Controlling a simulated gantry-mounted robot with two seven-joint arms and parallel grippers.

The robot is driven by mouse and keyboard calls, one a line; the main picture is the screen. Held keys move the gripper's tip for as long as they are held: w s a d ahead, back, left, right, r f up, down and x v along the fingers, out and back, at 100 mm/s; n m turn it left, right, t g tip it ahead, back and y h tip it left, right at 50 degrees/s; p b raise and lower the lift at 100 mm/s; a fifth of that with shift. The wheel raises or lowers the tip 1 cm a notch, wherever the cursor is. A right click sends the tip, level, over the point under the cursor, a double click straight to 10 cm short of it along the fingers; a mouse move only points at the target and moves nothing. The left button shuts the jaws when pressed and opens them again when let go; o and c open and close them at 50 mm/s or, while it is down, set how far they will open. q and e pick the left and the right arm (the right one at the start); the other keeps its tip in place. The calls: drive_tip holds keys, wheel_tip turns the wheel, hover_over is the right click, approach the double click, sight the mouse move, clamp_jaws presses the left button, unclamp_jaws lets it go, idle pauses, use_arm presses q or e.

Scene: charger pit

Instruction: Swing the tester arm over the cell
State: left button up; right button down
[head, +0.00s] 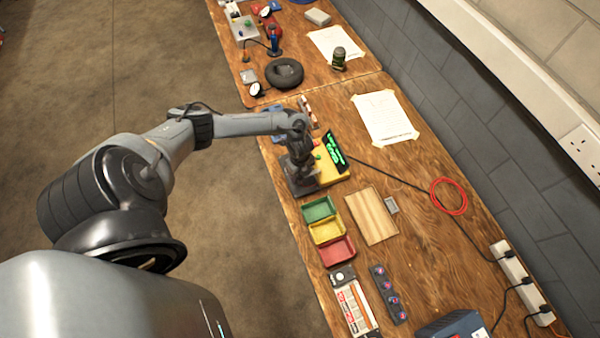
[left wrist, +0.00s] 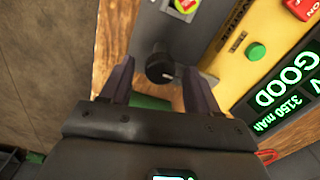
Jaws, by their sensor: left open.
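The yellow tester (head: 330,177) with a dark screen and green text stands on the bench, partly hidden behind my left gripper (head: 303,186). In the left wrist view its yellow face (left wrist: 235,68) carries a green button (left wrist: 256,51), a red ON button (left wrist: 303,9) and a screen (left wrist: 285,90) reading GOOD and 3150 mAh. A grey arm-like part (left wrist: 185,33) bears a round black knob (left wrist: 161,69). My left gripper (left wrist: 157,76) is open, one finger on each side of the knob, with gaps visible. I cannot make out the cell for certain.
Green, yellow and red trays (head: 319,209) and a wooden board (head: 371,214) lie nearer on the bench. A black cable runs from the tester towards a red cable coil (head: 448,196). A taped paper sheet (head: 385,118) lies behind. A power strip (head: 522,280) lies along the wall side.

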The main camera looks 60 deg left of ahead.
use_arm(q)
clamp_jaws()
idle(0.3)
